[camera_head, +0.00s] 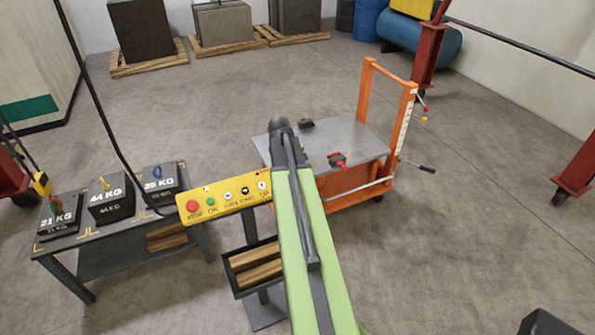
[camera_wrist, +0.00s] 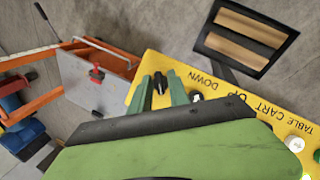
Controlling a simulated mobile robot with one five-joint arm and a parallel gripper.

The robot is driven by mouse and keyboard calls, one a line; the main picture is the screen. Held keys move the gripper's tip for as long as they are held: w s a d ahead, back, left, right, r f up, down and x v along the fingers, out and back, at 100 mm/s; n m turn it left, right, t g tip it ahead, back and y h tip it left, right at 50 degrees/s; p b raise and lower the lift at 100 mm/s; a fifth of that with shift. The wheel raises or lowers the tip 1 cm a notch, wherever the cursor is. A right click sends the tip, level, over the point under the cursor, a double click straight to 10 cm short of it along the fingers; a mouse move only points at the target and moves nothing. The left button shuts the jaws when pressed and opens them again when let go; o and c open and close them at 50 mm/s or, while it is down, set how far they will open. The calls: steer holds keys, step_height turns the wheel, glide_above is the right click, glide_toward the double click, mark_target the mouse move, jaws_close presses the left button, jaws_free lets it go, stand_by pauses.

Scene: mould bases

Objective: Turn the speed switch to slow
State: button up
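The yellow control panel (camera_head: 225,198) runs from the left up to my green arm in the head view, and the arm hides its right end. In the wrist view the panel (camera_wrist: 262,118) carries a black switch knob (camera_wrist: 161,82) near its far end. No speed label is readable beside it. My gripper (camera_wrist: 160,87) has two green fingers apart, one on each side of this knob in the picture. I cannot tell whether they touch it. The fingertips cannot be made out in the head view.
An orange cart (camera_head: 330,140) with a grey top stands beyond the panel. A dark bin with wood blocks (camera_head: 257,272) is below the panel. A bench with weights (camera_head: 110,205) is at left. Open floor lies around the cart.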

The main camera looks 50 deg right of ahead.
steer(key=shift+o, duration=0.6)
steer(key=shift+a+r+p, duration=0.1)
steer(key=shift+r+p, duration=0.4)
steer(key=shift+p, duration=0.05)
steer(key=p+v, duration=1.5)
steer(key=v, duration=0.1)
steer(key=shift+r+p, duration=0.2)
steer(key=shift+p, duration=0.1)
